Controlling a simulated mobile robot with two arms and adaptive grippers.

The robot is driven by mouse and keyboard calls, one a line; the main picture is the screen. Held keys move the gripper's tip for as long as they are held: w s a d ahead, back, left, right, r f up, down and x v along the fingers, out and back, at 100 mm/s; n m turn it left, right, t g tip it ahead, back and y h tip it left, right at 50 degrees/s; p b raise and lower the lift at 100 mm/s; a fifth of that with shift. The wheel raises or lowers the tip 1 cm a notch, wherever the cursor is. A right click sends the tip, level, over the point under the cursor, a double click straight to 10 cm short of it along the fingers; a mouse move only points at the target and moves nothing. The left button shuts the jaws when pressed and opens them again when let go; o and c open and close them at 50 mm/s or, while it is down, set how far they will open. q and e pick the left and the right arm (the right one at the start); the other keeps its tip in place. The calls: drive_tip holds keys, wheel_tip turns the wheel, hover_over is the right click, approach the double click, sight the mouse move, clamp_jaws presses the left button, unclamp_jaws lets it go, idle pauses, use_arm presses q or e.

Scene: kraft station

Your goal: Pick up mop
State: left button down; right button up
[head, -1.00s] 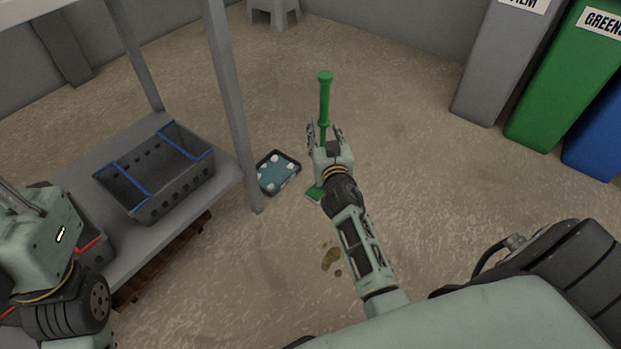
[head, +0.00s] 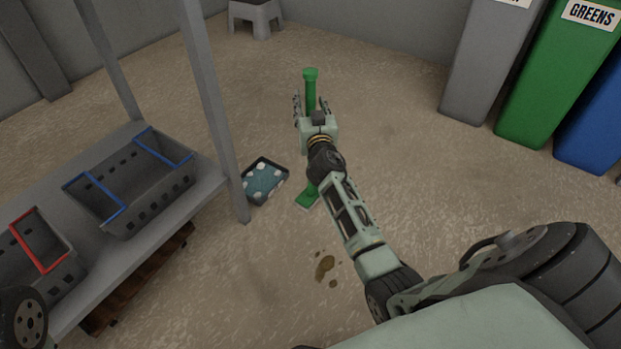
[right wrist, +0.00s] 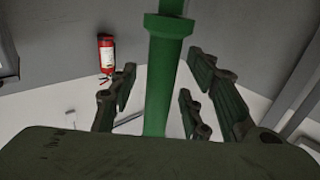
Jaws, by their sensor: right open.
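The green mop stands upright on the floor, its handle (head: 310,92) rising between the fingers of my right gripper (head: 311,108) in the head view. Its green foot (head: 308,198) shows on the floor below my right arm. In the right wrist view the green handle (right wrist: 160,85) with its collar runs between the open fingers (right wrist: 160,100), with gaps on both sides. My right gripper is open around the handle. The middle of the mop is hidden behind my gripper and arm. My left gripper is out of view.
A dark tray with a teal inside (head: 265,182) lies on the floor beside the mop foot. A shelf (head: 150,232) with crates stands left, its post close by. A brown stain (head: 325,268) marks the floor. Bins (head: 540,80) stand at the right; a stool (head: 256,17) is at the back.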

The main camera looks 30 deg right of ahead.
drive_tip(key=shift+c, duration=0.4)
clamp_jaws()
drive_tip(key=shift+r, duration=0.1)
